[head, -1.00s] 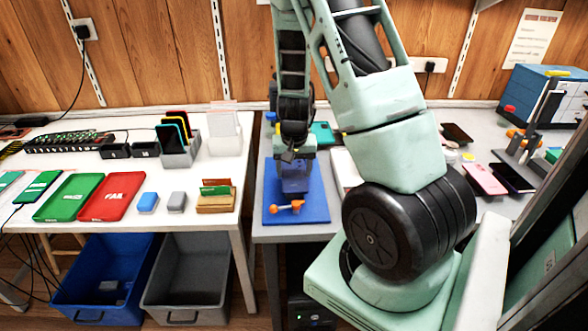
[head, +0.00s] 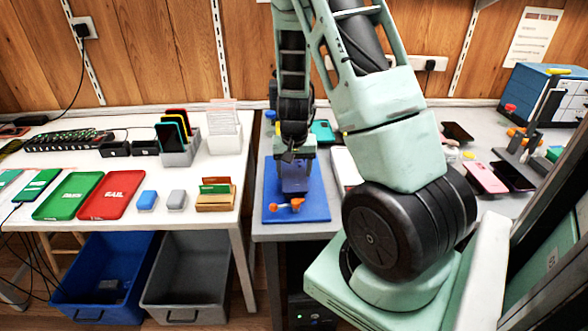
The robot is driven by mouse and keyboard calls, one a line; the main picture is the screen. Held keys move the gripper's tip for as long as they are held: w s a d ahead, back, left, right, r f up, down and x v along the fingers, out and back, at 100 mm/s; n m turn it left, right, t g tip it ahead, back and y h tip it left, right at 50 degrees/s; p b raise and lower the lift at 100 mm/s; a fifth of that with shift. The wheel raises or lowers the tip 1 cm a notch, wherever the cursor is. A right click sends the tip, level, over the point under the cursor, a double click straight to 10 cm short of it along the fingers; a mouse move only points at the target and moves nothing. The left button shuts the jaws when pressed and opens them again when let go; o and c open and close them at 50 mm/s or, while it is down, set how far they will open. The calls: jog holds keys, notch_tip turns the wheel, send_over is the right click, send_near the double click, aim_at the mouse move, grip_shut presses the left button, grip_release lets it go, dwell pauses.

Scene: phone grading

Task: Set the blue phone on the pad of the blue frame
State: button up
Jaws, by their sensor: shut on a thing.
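The blue frame (head: 312,212) is a flat blue plate on the grey bench, with an orange clamp (head: 291,204) near its front. The blue phone (head: 295,184) shows as a dark blue shape over the middle of the frame, below my gripper. My gripper (head: 296,165) points down above the frame and is shut on the phone. The fingers are small and partly hidden by the wrist. I cannot tell whether the phone touches the pad, which is hidden beneath it.
A teal phone (head: 322,131) lies behind the frame. A white item (head: 344,167) is close on the right, partly behind my arm. On the white table are a green tray (head: 68,196), a red tray (head: 115,195) and a wooden card holder (head: 215,201). Bins stand below.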

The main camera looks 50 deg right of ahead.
jog(key=shift+f, duration=0.1)
dwell(0.3)
jog(key=o, duration=1.4)
jog(key=shift+r+p, duration=0.55)
jog(key=shift+r, duration=0.1)
notch_tip(320, 180, up, 7)
jog(key=p, duration=0.6)
dwell(0.5)
